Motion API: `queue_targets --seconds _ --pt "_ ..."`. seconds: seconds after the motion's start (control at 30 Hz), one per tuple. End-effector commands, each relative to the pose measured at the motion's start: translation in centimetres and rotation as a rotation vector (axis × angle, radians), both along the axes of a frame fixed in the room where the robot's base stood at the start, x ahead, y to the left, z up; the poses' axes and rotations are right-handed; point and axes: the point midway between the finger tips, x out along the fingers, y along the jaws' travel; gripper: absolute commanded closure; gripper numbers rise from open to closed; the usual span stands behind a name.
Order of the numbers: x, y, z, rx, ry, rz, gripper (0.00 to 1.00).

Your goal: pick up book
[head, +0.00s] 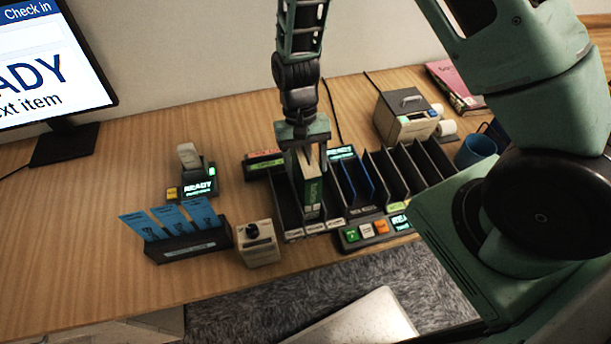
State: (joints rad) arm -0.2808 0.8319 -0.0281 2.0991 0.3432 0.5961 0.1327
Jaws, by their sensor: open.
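A green book (313,192) with a pale edge stands upright in a slot toward the left of the black divided sorter (292,236) on the desk. My gripper (308,172) points down from above at the top of this book. Its fingers are open and appear to be on either side of the book's upper part. Whether they touch it I cannot tell. A pink book (452,84) lies at the back right of the desk.
A monitor (50,60) stands far left. The desk's left front is clear.

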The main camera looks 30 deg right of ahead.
Motion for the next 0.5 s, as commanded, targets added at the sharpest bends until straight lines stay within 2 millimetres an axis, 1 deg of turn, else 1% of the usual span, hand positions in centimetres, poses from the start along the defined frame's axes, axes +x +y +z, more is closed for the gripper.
queue_targets --seconds 0.1,0.27,0.3,0.37,0.4,0.47,0.5 --pt "-0.18 0.02 -0.41 0.0 0.0 0.0 0.4" --pt "-0.16 0.03 -0.44 0.001 -0.001 0.0 0.4" --pt "-0.16 0.03 -0.44 0.001 -0.001 0.0 0.46" --pt "-0.16 0.03 -0.43 0.001 -0.001 0.0 0.62" --pt "-0.16 0.03 -0.43 0.001 -0.001 0.0 0.73" --pt "-0.15 0.03 -0.42 0.001 -0.001 0.0 0.9" --pt "-0.15 0.03 -0.42 0.001 -0.001 0.0 1.0"
